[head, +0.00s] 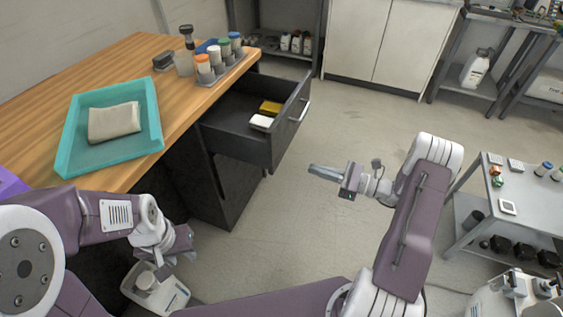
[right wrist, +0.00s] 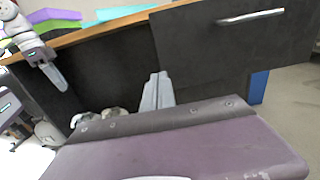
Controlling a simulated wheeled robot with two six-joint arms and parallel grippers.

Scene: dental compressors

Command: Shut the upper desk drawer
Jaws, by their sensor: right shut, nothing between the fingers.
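The upper desk drawer (head: 245,140) is dark grey and stands pulled out of the wooden-topped desk. Its front panel bears a silver handle (head: 300,112), which also shows at the upper right of the right wrist view (right wrist: 250,17). A yellow item and a white item lie inside the drawer. My right gripper (head: 318,171) is shut and empty, in front of and to the right of the drawer front, apart from it. Its closed fingers show in the right wrist view (right wrist: 158,90). My left gripper (head: 178,258) hangs low beside the desk; its jaw opening is unclear.
The desk top (head: 60,75) holds a teal tray (head: 158,120) with a folded cloth and a rack (head: 222,73) of capped bottles. A white container (head: 155,290) is on the floor below my left gripper. A grey cart (head: 530,215) stands right. Floor before the drawer is clear.

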